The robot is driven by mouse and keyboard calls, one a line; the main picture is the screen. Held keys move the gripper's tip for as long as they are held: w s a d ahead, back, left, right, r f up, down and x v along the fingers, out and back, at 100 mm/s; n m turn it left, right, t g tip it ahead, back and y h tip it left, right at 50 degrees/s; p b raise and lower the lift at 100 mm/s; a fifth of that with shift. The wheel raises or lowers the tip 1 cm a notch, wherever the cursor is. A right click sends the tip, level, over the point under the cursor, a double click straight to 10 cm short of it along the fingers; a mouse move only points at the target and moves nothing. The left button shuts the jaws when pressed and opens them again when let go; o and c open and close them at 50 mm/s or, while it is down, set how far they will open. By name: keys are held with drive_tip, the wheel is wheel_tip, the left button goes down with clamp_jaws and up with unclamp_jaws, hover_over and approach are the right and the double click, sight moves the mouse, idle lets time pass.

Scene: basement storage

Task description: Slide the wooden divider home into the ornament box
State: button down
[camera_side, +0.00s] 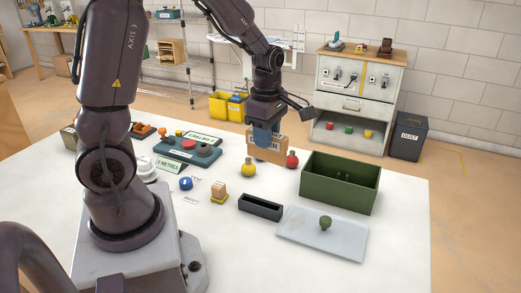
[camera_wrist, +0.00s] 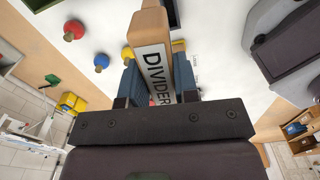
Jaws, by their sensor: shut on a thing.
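My gripper (camera_side: 266,137) is shut on the wooden divider (camera_side: 268,152) and holds it behind the ornaments in the side view. In the wrist view, the divider (camera_wrist: 150,22) stands between the blue fingers of my gripper (camera_wrist: 159,85), its white DIVIDER label facing the camera. The green ornament box (camera_side: 338,195) stands open on the table, to the right of and apart from the divider. A corner of the box (camera_wrist: 37,4) shows at the wrist view's top left. Its slots cannot be made out.
Red (camera_side: 292,160) and yellow (camera_side: 248,169) ornaments stand near the divider; a blue one (camera_wrist: 101,62) shows in the wrist view. A dark tray (camera_side: 260,208) and a pale lid (camera_side: 300,232) with a green knob lie before the box. Button panels (camera_side: 187,150) stand left.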

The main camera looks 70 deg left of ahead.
drive_tip(key=w+d+m, duration=0.1)
drive_tip(key=w+m, duration=1.6)
drive_tip(key=w, duration=0.5)
wheel_tip(320, 180, down, 5)
drive_tip(key=shift+s+f, duration=0.1)
drive_tip(key=shift+f, duration=0.1)
drive_tip(key=shift+f, duration=0.1)
drive_tip(key=shift+f, duration=2.8)
drive_tip(key=shift+f, duration=2.2)
drive_tip(key=c, duration=0.8)
unclamp_jaws()
